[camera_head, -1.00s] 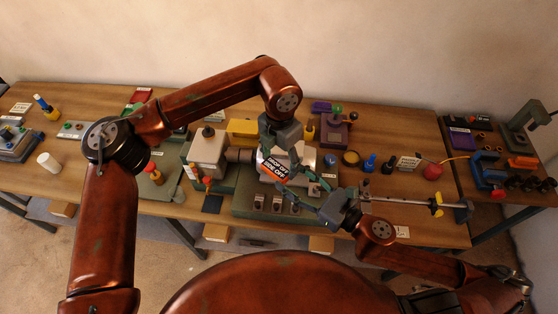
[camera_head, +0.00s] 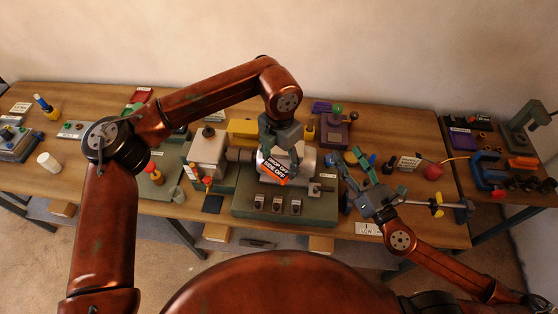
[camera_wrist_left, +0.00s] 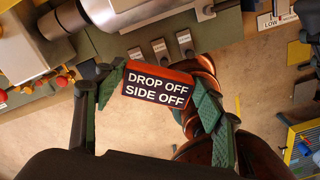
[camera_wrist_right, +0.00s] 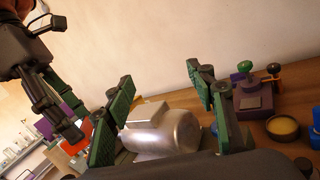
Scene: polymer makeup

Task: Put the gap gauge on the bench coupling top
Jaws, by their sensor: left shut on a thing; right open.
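My left gripper (camera_head: 281,148) is shut on an orange-red block with a black label reading "DROP OFF SIDE OFF" (camera_head: 275,168). The left wrist view shows this block (camera_wrist_left: 158,86) between both fingers. I cannot tell whether it is the gap gauge. It is held in front of a silver cylindrical housing (camera_head: 308,160) on a green base (camera_head: 240,206); contact is unclear. The housing shows a flat raised top in the right wrist view (camera_wrist_right: 160,135). My right gripper (camera_head: 350,163) is open and empty, right of the base. The coupling area is partly hidden by the left gripper.
Several small labelled grey pieces (camera_head: 277,204) stand at the base's front. A grey machine (camera_head: 207,150) is to the left. A purple fixture with a green knob (camera_head: 335,127) is behind. A rod with a yellow piece (camera_head: 436,204) lies right of my right gripper.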

